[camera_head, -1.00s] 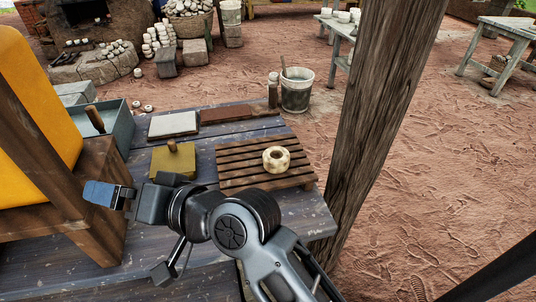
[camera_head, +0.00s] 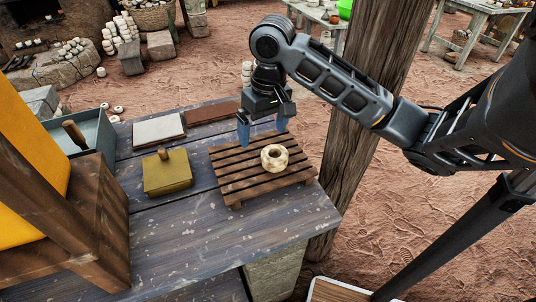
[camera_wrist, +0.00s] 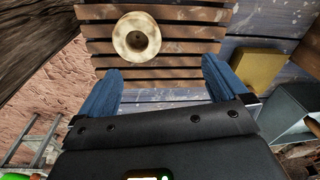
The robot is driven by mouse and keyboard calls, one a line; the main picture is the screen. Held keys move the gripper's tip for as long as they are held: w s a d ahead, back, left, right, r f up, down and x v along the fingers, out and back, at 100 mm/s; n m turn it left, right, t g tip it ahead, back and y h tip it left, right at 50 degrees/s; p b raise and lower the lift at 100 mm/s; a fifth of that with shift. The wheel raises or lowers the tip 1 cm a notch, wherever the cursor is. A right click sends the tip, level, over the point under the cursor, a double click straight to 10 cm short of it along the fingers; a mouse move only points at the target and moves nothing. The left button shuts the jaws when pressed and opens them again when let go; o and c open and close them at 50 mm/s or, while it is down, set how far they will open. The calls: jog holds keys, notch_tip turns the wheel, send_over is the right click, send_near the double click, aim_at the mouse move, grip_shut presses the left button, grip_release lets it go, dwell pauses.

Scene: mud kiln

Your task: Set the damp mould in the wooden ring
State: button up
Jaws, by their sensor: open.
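A pale, mottled round piece with a hollow centre, which looks like the damp mould (camera_head: 266,164), lies on a slatted wooden rack (camera_head: 240,186) on the table. It also shows near the top of the wrist view (camera_wrist: 122,40), on the slats. My gripper (camera_head: 263,130) points down with its blue fingers apart over the rack's back part, behind the mould. In the wrist view my gripper (camera_wrist: 162,70) has nothing between its fingers, and the mould lies beyond the tips. I cannot make out a separate wooden ring in either view.
A mustard block with a wooden knob (camera_head: 166,176) sits left of the rack. Behind it lie a pale slab (camera_head: 158,129) and a brown board (camera_head: 212,112). A grey tray (camera_head: 90,134) stands far left. A wooden post (camera_head: 345,150) rises right of the table. The front tabletop is clear.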

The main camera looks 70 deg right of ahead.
aim_at(275, 152)
jog(key=shift+s+d+f+g, duration=0.15)
jog(key=shift+s+d+g, duration=0.1)
jog(key=shift+s+d, duration=0.3)
jog(key=shift+s+d+f+g, duration=0.15)
jog(key=shift+s+d+g, duration=0.15)
jog(key=shift+s, duration=0.4)
jog(key=shift+f, duration=0.9)
jog(key=shift+a+f, duration=0.2)
jog(key=shift+f, duration=2.6)
jog(key=c, duration=1.4)
jog(key=shift+o, duration=0.2)
jog(key=shift+r, duration=0.1)
